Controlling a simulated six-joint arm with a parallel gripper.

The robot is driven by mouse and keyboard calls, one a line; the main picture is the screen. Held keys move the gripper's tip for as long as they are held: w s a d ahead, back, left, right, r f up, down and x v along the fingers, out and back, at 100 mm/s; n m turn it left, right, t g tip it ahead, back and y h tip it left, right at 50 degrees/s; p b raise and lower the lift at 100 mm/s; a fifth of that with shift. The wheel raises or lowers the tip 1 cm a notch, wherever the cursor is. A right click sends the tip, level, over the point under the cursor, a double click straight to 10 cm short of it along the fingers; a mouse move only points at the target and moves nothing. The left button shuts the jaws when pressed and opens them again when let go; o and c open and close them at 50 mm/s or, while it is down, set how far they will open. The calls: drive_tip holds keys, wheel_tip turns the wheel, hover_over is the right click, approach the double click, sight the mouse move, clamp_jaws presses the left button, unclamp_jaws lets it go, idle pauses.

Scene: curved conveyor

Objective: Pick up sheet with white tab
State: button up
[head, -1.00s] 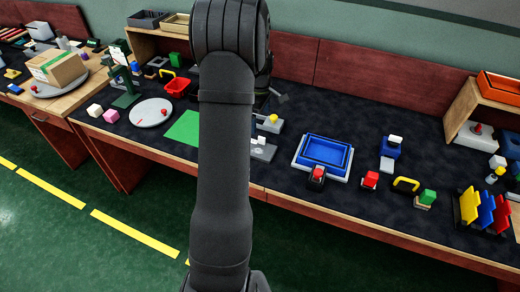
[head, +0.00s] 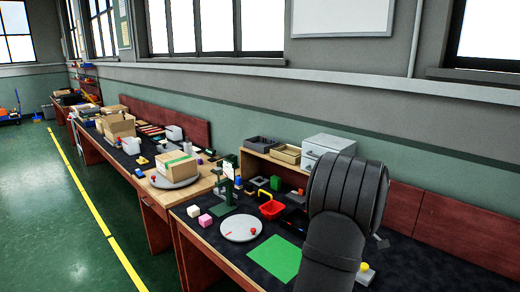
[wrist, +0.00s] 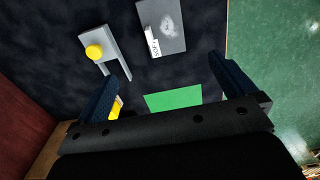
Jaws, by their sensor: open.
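A grey rectangular sheet (wrist: 168,24) lies on the dark bench top at the upper middle of the wrist view. A small white tab (wrist: 152,43) with dark marks stands at its left edge, and a pale smudge shows on its face. My gripper (wrist: 166,60) is open, with its two blue fingers wide apart and nothing seen held between them. The sheet lies beyond the fingertips, apart from them. In the head view my arm covers part of the bench at right, and I cannot make out the sheet there.
A green mat (wrist: 172,99) shows between my fingers; it also shows in the head view (head: 273,258). Left of the sheet is a grey bracket with a yellow knob (wrist: 94,51). A red bin (head: 272,210), a round plate (head: 240,228) and a cardboard box (head: 176,166) stand farther left.

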drive_tip(key=c, duration=1)
drive_tip(key=shift+c, duration=0.2)
drive_tip(key=s+a+m+t+h, duration=0.3)
drive_tip(key=a+m, duration=0.1)
drive_tip(key=m, duration=1.4)
drive_tip(key=x, duration=1.1)
drive_tip(key=shift+w+d, duration=0.15)
drive_tip(key=shift+w, duration=0.25)
drive_tip(key=x, duration=0.4)
drive_tip(key=shift+s+d, duration=0.25)
drive_tip(key=shift+d, duration=0.05)
drive_tip(key=shift+w+d+f, duration=0.2)
drive_tip(key=shift+w+f, duration=0.05)
drive_tip(key=shift+f, duration=0.3)
